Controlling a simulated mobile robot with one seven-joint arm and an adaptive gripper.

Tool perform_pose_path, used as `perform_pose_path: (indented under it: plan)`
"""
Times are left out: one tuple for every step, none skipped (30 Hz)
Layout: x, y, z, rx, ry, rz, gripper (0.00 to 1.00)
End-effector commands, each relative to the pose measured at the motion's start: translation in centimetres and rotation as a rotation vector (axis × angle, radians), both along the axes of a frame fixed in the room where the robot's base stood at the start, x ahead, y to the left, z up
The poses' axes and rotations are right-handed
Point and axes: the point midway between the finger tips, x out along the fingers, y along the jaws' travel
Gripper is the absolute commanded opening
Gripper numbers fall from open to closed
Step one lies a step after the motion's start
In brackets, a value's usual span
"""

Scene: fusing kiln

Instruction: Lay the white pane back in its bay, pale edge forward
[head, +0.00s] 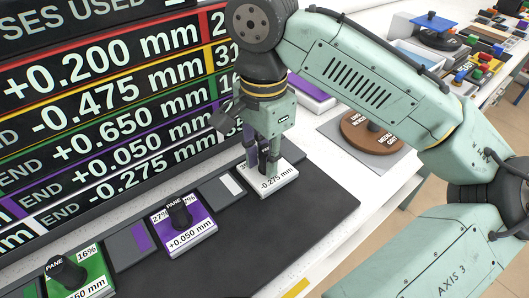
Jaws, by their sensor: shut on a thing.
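The white pane (278,186), marked -0.275 mm, is at the right part of the dark board (262,236). My gripper (262,166) points down over it, shut on the pane; its fingers hide the grip point and the pane's back left part. The marked strip faces the front. I cannot tell whether the pane rests on the board or hangs just above it, nor which edge is pale. A dark grey plate with a white patch (232,185) lies directly left of the pane.
A purple pane (185,236) and a green pane (92,283), each with a black knob, stand further left. A grey plate with a purple patch (141,236) lies between them. A readout board (110,100) rises behind. A brown disc (372,135) lies right. The board's front is clear.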

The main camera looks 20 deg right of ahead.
Motion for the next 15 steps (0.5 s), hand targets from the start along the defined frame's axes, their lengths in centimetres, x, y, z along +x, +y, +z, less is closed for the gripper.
perform_pose_path:
  plan:
    - [0.01,-0.01,0.04,-0.001,-0.001,0.0,0.0]
    - [0.01,-0.01,0.04,-0.001,-0.001,0.0,0.0]
    - [0.01,-0.01,0.04,-0.001,-0.001,0.0,0.0]
    - [0.01,-0.01,0.02,-0.001,-0.001,0.0,0.0]
    - [0.01,-0.01,-0.03,0.0,-0.001,0.0,0.0]
    - [0.0,-0.01,-0.15,0.0,0.0,0.0,0.0]
    - [0.0,0.0,-0.26,0.0,0.0,0.001,0.0]
    - [0.0,0.0,-0.36,0.0,0.0,0.001,0.0]
    - [0.0,0.0,-0.36,0.0,0.0,0.001,0.24]
    - [0.0,-0.01,-0.32,0.0,0.0,0.0,0.26]
    - [0.0,-0.01,-0.32,0.0,0.0,0.0,0.28]
    - [0.0,-0.01,-0.32,0.0,0.0,0.001,0.31]
    - [0.0,-0.01,-0.32,0.0,0.0,0.001,0.33]
    - [-0.01,-0.01,-0.31,0.0,0.0,0.001,0.35]
    - [0.0,-0.01,-0.31,0.0,0.0,0.001,0.37]
